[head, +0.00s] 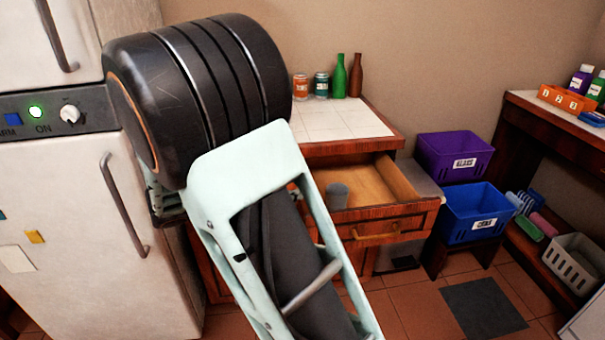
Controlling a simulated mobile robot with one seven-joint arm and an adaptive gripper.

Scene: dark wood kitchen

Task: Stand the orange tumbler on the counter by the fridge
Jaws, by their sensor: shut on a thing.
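I do not make out the orange tumbler in this view. The counter (340,122) by the white fridge (75,200) has a white tiled top with a dark wood edge. My own arm fills the middle of the picture and covers the counter's left part and the gap beside the fridge.
The drawer (375,212) below is open, with a grey cup (337,196) inside. Purple (455,155) and blue (473,212) bins stand right.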

